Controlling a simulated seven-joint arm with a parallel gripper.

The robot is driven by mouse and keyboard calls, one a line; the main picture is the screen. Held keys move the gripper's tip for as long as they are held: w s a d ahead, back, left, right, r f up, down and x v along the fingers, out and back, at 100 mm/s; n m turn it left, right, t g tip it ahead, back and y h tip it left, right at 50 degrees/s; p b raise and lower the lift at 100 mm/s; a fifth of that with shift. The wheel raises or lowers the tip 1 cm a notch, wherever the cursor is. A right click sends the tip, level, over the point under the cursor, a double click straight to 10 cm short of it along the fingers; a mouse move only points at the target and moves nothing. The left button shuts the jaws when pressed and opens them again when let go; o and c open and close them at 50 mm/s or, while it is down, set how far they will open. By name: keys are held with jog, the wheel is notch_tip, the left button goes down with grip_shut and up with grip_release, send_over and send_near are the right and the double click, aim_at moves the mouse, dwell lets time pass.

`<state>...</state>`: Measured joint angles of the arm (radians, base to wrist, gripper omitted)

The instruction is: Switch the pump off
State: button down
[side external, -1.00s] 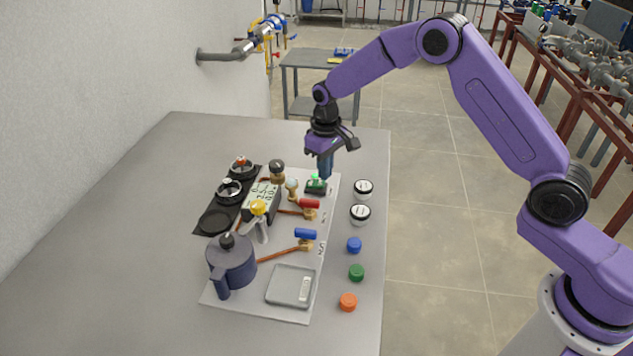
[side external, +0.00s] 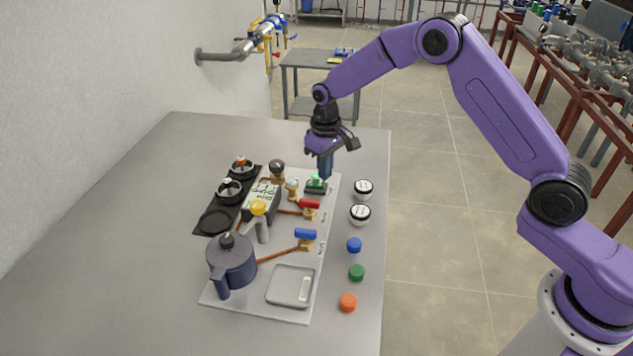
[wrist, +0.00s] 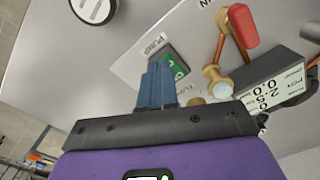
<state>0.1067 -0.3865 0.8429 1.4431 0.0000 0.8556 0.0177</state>
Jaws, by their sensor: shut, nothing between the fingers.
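The pump switch (side external: 316,187) is a small dark block with a green face at the far right corner of the white panel. In the wrist view, the green switch (wrist: 176,66) lies beside a printed "PUMP" label, and my fingers partly cover it. My gripper (side external: 325,176) points down with its blue fingers together, right at the switch. The closed fingers (wrist: 153,82) also show in the wrist view, holding nothing. I cannot tell whether the tips touch the switch or which way it is set.
A red-handled valve (side external: 309,204) and a display box (side external: 261,202) stand close to the switch. A blue-handled valve (side external: 305,234), a dark pot (side external: 232,262) and a grey tray (side external: 290,286) are nearer the front. White-topped round pieces (side external: 363,188) and coloured caps (side external: 356,272) line the right side.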

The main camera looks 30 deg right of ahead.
aim_at(325, 184)
jog(key=shift+f, duration=1.05)
dwell(0.9)
jog(key=shift+r, duration=3.5)
